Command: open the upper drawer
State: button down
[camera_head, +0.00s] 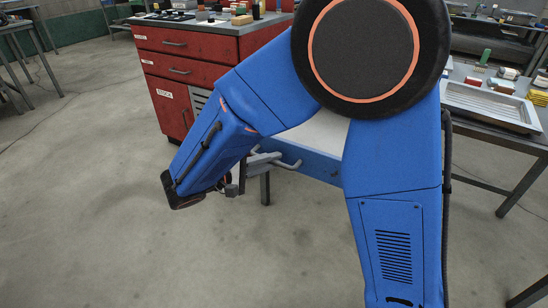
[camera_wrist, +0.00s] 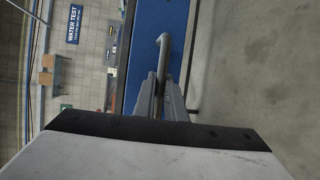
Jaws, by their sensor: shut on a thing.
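The blue drawer front (camera_head: 318,166) shows between my arm links in the head view, with a pale surface (camera_head: 322,132) behind its top edge. In the wrist view the same blue front (camera_wrist: 146,28) runs up the picture, with a grey bar handle (camera_wrist: 163,48) standing out from it. My gripper (camera_wrist: 160,88) is shut on the handle, its two fingers on either side of the bar. In the head view my gripper (camera_head: 262,160) is at the left end of the blue front, partly hidden by my wrist. How far the drawer is out cannot be told.
A red drawer cabinet (camera_head: 190,72) stands behind on the left with tools on top. A grey table with a metal tray (camera_head: 490,104) and small boxes is on the right. Bare concrete floor (camera_head: 90,200) lies open at the left and front.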

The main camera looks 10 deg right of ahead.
dwell(0.3)
jog(key=c, duration=2.1)
grip_release()
jog(key=v, duration=1.7)
jog(key=shift+s+a, duration=0.2)
